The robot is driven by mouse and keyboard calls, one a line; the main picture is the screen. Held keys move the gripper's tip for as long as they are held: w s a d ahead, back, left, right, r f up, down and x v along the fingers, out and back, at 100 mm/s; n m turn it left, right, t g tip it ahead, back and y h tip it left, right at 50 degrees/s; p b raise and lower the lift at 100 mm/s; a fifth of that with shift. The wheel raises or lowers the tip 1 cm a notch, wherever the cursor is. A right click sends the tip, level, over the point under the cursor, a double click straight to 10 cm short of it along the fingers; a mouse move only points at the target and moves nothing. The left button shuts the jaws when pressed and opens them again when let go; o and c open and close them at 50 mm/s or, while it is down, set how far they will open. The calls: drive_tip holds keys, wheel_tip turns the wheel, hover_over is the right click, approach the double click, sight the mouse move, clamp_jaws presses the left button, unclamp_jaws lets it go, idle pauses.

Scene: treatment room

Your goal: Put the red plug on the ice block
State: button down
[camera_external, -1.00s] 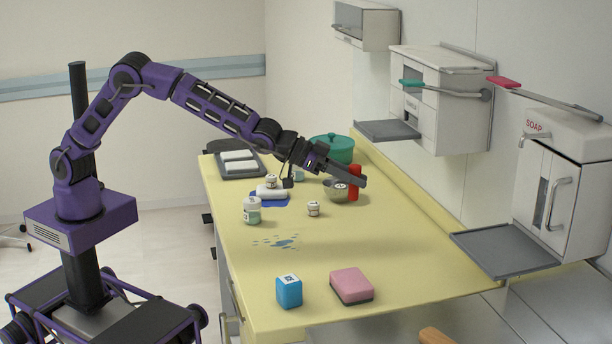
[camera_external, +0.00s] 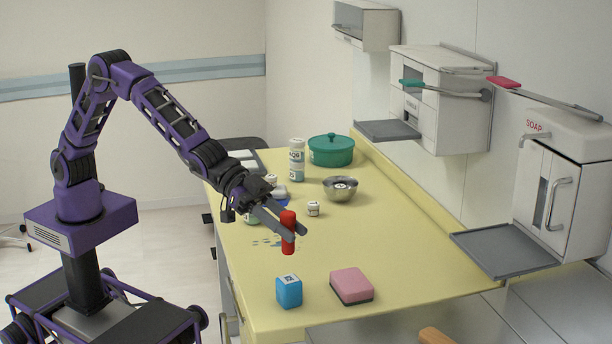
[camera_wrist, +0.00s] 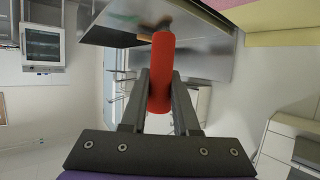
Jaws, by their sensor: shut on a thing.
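The red plug (camera_external: 288,242) is an upright red cylinder in the external view. My gripper (camera_external: 291,228) is shut on it, with one finger on each side, and holds it in the air over the near part of the yellow counter. In the wrist view the plug (camera_wrist: 162,65) stands between the two dark fingers (camera_wrist: 160,92). The blue cube (camera_external: 289,293), which I take as the ice block, sits on the counter near its front edge, with a pale label on top. It appears just below the plug in the picture, with a gap between them. The wrist view does not show it.
A pink sponge-like block (camera_external: 351,286) lies right of the blue cube. A steel bowl (camera_external: 341,194), a small jar (camera_external: 313,208), a taller bottle (camera_external: 296,160) and a green pot (camera_external: 331,151) stand farther back. The yellow counter (camera_external: 400,250) is bare on the right.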

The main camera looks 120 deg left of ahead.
sight(289, 253)
drive_tip(key=shift+a+f+b, duration=0.1)
drive_tip(key=shift+f+b, duration=0.25)
drive_tip(key=shift+f, duration=2.45)
drive_tip(key=shift+f, duration=0.2)
drive_tip(key=c, duration=0.7)
unclamp_jaws()
drive_tip(key=shift+o, duration=0.2)
drive_tip(key=shift+r, duration=0.1)
drive_tip(key=shift+r, duration=0.3)
drive_tip(key=v, duration=1.2)
drive_tip(key=shift+f, duration=0.15)
